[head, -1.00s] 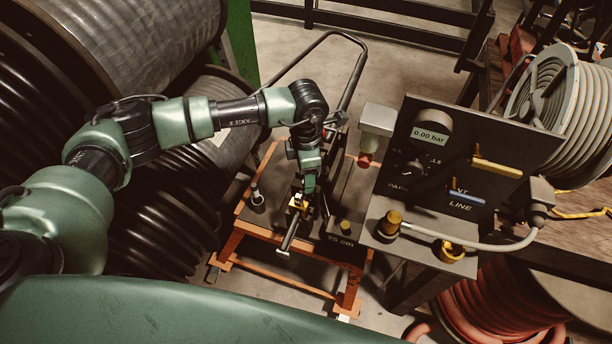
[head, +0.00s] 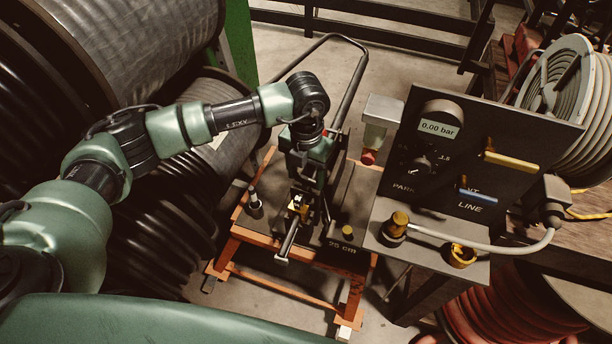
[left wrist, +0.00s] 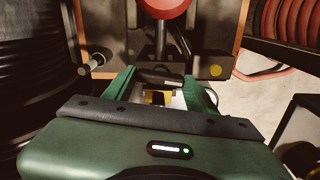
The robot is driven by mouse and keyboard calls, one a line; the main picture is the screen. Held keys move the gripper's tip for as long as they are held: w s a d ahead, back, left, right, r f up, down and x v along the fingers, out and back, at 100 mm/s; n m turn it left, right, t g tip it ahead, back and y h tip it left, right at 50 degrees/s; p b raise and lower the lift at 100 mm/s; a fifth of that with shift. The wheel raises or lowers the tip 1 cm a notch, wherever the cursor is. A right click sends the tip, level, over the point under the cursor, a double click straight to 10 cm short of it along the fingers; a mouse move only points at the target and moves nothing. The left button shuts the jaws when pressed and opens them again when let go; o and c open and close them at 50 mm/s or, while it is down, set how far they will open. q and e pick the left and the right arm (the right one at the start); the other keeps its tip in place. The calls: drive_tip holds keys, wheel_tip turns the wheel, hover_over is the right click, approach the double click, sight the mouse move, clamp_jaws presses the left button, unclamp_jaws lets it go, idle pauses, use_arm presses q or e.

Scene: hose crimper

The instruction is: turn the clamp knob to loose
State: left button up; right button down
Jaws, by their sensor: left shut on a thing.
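My left gripper (head: 298,206) points down over the orange-framed cart (head: 238,238), at the clamp on its top. It is shut on a small yellow-and-dark piece that appears to be the clamp knob (head: 297,203). In the left wrist view the same yellow piece (left wrist: 157,97) shows between the green fingers, just below a dark bar. The gripper hides most of the knob, so its markings and exact angle cannot be read. A pale metal bar (head: 287,243) sticks out toward the front of the cart. My right gripper is not in view.
A dark control panel (head: 470,130) reading 0.00 bar stands right of the cart, with brass fittings (head: 396,224) and a grey hose on its ledge. A red button (head: 368,157) is close to the gripper's right. Large black hose coils (head: 170,210) crowd the left side.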

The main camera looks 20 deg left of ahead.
sight(306, 178)
use_arm(q)
drive_tip(key=shift+w+n, duration=0.1)
drive_tip(key=shift+n, duration=0.6)
drive_tip(key=o, duration=1.4)
drive_tip(key=shift+c, duration=0.2)
wheel_tip(306, 178, up, 8)
drive_tip(key=shift+f+b, duration=0.1)
drive_tip(key=shift+b, duration=0.9)
